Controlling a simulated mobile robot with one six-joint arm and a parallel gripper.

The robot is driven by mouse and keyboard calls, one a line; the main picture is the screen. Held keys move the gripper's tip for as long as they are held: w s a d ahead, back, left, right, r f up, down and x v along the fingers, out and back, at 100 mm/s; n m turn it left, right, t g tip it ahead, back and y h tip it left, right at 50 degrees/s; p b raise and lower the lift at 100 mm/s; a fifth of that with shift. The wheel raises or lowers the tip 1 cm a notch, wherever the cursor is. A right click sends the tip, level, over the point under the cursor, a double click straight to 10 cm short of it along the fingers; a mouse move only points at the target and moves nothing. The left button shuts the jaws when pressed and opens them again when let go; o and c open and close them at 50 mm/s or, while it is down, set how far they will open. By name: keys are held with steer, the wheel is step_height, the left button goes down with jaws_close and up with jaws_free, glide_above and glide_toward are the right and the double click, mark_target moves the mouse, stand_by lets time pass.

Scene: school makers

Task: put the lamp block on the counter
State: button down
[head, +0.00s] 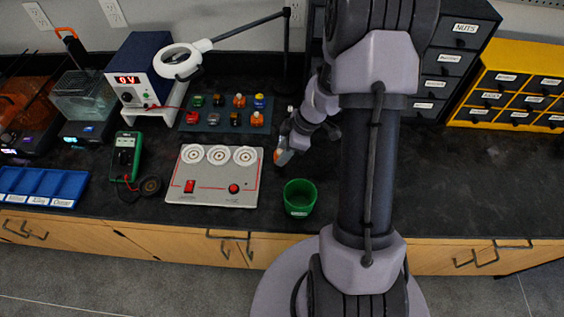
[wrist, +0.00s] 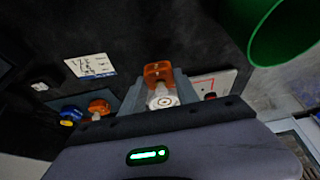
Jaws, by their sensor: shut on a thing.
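My gripper (head: 284,153) is over the black counter (head: 330,185), between the grey panel and the green cup. It also shows in the wrist view (wrist: 160,90), its two grey fingers shut on an orange block with a pale round part, which I take to be the lamp block (wrist: 158,72). Only a small orange patch of the held block (head: 277,155) shows in the head view; the fingers hide the rest. I cannot tell whether the block touches the counter or hangs just above it.
A grey panel (head: 215,185) with three white dials lies left of my gripper, and a green cup (head: 300,197) stands in front. Several coloured blocks sit on a dark mat (head: 190,127) behind. A magnifier lamp (head: 180,60) stands farther back. The counter is clear on the right.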

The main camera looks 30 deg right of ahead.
step_height(320, 180, down, 3)
steer(key=shift+f+b, duration=0.15)
steer(key=shift+b, duration=0.3)
steer(key=shift+f, duration=0.15)
steer(key=c, duration=0.9)
jaws_free()
